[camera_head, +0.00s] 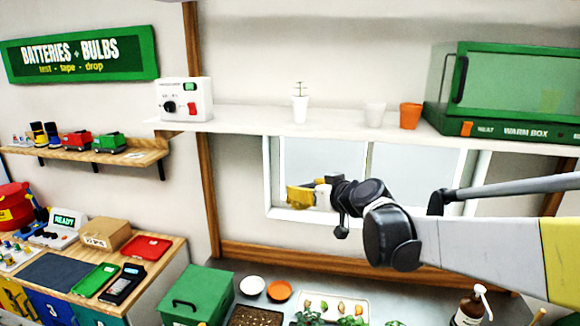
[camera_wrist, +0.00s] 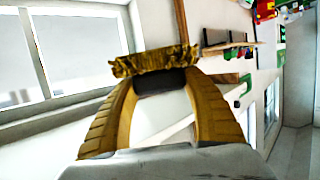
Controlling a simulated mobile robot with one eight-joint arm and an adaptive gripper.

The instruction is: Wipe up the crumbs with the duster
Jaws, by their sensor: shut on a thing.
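My gripper (camera_head: 318,194) is held up in the air in front of the window in the head view. In the wrist view its two yellow ribbed fingers (camera_wrist: 162,84) close on the duster (camera_wrist: 155,62). The duster has a fuzzy yellow-brown head across the fingertips and a dark part between the fingers. In the head view the duster is small and hard to tell from the yellow fingers. It appears clear of any surface. I cannot make out any crumbs in either view.
A white shelf (camera_head: 260,122) above holds a control box (camera_head: 185,99), small pots and a green warm box (camera_head: 500,85). The counter below holds a green box (camera_head: 197,296), two bowls, a soil tray (camera_head: 255,316), seedlings and a pump bottle (camera_head: 470,308). A cluttered wooden bench stands left.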

